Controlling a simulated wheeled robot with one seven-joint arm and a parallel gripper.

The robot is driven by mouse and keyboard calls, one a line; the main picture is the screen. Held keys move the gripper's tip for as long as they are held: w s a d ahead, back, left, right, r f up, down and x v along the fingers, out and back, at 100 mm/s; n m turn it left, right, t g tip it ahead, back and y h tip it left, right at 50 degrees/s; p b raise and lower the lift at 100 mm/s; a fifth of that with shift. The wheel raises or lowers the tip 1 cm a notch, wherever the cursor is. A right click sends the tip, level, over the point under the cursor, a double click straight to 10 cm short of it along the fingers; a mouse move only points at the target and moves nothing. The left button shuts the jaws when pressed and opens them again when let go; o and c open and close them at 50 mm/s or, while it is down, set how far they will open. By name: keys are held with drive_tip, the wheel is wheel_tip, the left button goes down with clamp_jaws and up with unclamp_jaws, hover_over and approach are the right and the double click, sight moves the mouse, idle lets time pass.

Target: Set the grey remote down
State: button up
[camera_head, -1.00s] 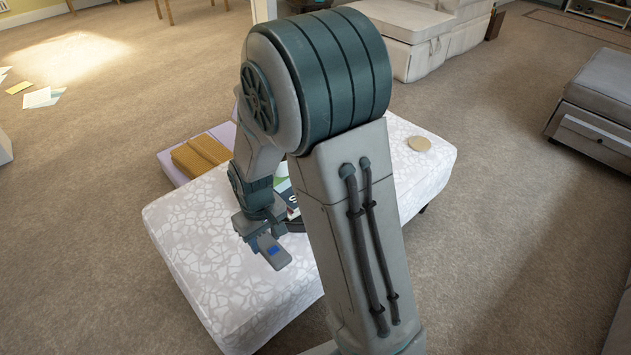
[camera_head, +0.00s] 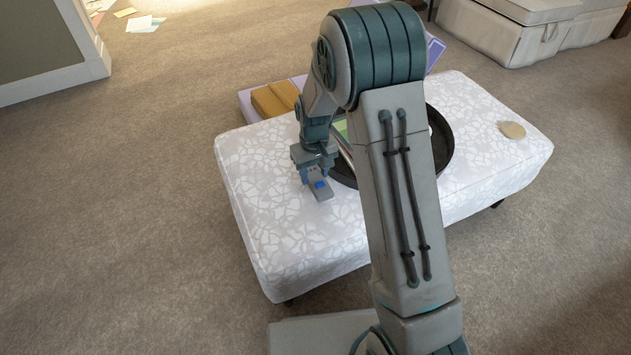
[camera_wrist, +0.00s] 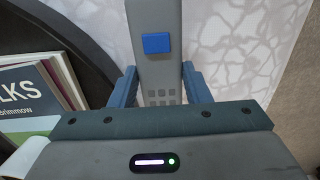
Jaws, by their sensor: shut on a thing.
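The grey remote (camera_head: 320,189) has a blue button and sits in my gripper (camera_head: 313,177), over the left part of the white patterned ottoman (camera_head: 290,235). In the wrist view the remote (camera_wrist: 154,65) lies between the two blue fingers of my gripper (camera_wrist: 158,88), which are shut on it. Its near end shows small dark keys. The ottoman's white top (camera_wrist: 225,50) is behind it. I cannot tell whether the remote touches the ottoman or hangs just above it.
A round black tray (camera_head: 441,150) with books (camera_wrist: 35,95) lies just beside the remote. A tan round disc (camera_head: 512,130) is at the ottoman's right end. The ottoman's front left top is clear.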

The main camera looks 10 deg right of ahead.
sight(314, 176)
drive_tip(key=shift+f+b, duration=0.5)
drive_tip(key=shift+f, duration=1)
drive_tip(key=shift+f, duration=0.15)
drive_tip(key=o, duration=1)
drive_tip(key=shift+o, duration=0.2)
wheel_tip(314, 176, up, 12)
drive_tip(key=p, duration=0.5)
drive_tip(key=s+d+r+m, duration=0.1)
drive_tip(key=s+d+r, duration=0.2)
drive_tip(key=s, duration=0.5)
drive_tip(key=s+d+r+m, duration=0.1)
drive_tip(key=s+d+r, duration=0.2)
drive_tip(key=s, duration=0.5)
drive_tip(key=s+d+r+m+t, duration=0.1)
drive_tip(key=s+d+r, duration=0.1)
drive_tip(key=s+r, duration=0.3)
drive_tip(key=s, duration=0.3)
drive_tip(key=shift+d+m+b, duration=0.3)
drive_tip(key=shift+d, duration=0.1)
